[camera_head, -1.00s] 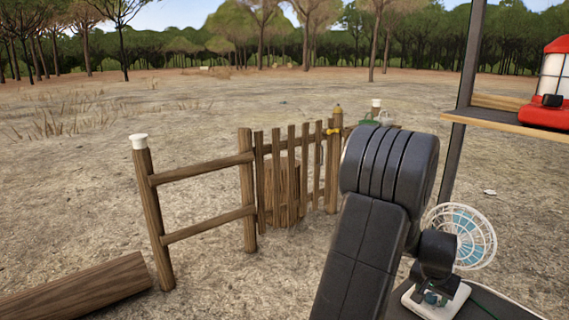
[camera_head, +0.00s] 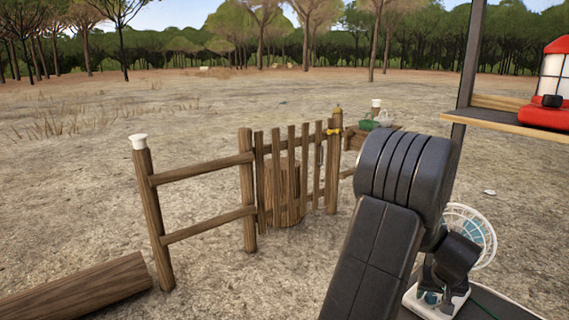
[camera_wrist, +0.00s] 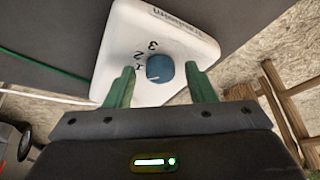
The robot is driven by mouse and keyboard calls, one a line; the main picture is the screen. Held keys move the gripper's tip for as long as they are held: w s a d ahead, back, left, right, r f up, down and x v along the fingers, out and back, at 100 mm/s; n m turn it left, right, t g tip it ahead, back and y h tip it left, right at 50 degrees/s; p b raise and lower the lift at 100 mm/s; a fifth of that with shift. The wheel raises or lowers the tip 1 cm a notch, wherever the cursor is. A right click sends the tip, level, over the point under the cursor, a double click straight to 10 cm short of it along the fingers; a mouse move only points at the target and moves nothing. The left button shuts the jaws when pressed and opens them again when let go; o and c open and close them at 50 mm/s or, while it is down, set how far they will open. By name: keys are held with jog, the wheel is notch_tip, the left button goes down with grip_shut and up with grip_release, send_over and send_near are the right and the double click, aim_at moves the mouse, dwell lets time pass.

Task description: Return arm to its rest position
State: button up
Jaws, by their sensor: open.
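My gripper (camera_wrist: 161,86) is open in the wrist view, with its two green fingers apart. It faces the white fan base (camera_wrist: 185,32), which has printed numbers and a round blue knob (camera_wrist: 160,68). The knob shows between the fingertips in the picture, with a gap on both sides; I cannot tell how far off it is in depth. In the head view, my black arm stands bent, and its lower end partly hides the white fan (camera_head: 482,232) and its base (camera_head: 455,302). The fingers are hard to make out there.
A dark surface (camera_head: 497,305) carries the fan. A post (camera_head: 466,75) and a wooden shelf (camera_head: 530,124) with a red lantern (camera_head: 547,117) stand to the right. A wooden fence (camera_head: 205,175) and a log (camera_head: 85,287) are to the left, with open ground beyond.

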jog(key=shift+d+n+y, duration=0.1)
jog(key=shift+n+y, duration=0.3)
jog(key=shift+n, duration=0.7)
jog(key=v, duration=1.2)
jog(key=shift+s+p, duration=0.15)
jog(key=shift+p, duration=0.15)
